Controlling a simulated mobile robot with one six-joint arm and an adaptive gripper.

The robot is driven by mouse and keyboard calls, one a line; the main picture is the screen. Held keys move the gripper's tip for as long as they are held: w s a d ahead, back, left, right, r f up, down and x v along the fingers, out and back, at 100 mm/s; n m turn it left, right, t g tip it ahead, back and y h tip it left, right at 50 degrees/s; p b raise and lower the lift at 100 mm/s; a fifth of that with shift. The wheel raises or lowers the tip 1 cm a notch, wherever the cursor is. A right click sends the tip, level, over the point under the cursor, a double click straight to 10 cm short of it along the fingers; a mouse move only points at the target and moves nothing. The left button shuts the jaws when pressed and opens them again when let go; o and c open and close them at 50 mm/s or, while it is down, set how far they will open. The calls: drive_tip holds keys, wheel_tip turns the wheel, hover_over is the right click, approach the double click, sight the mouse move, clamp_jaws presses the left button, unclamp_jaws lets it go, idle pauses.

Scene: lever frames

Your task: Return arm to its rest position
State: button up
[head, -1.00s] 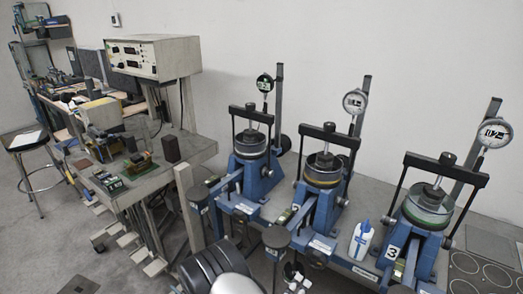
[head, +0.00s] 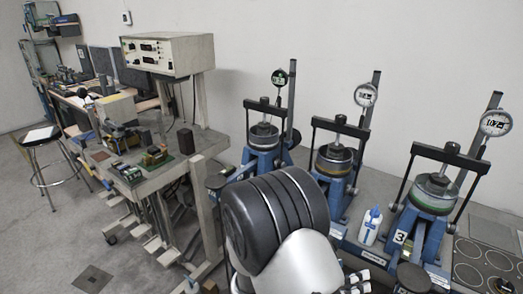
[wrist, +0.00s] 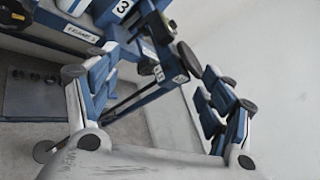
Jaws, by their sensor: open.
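My gripper (wrist: 160,72) shows in the wrist view with its two blue-padded fingers spread wide apart. Nothing is held between them; parts of the blue lever frame numbered 3 show beyond. In the head view my arm's black ribbed joint and white link rise at the front middle, and they hide part of the lever frames behind. Three blue lever frames stand along the wall in the head view: a left one (head: 263,155), a middle one (head: 336,185) and a right one (head: 405,245) numbered 3. Each has a dial gauge.
A white and blue bottle (head: 370,227) stands between the middle and right frames. A grey bench (head: 165,178) with small devices and a control box (head: 168,54) above it is at left. A stool (head: 45,150) stands farther left. Open floor (head: 55,245) lies at the lower left.

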drive_tip(key=s+d+r+m+g+y, duration=0.3)
drive_tip(key=s+r+m+g+y, duration=0.4)
drive_tip(key=s+m, duration=0.7)
drive_tip(key=s+a+r+m+t+y, duration=0.4)
drive_tip(key=a+r+m+t+y, duration=0.3)
drive_tip(key=m, duration=0.8)
drive_tip(key=a+y, duration=0.1)
drive_tip(key=a, duration=0.2)
drive_tip(key=shift+s+r+y, duration=0.25)
drive_tip(key=shift+r+y, duration=0.05)
drive_tip(key=shift+r, duration=0.05)
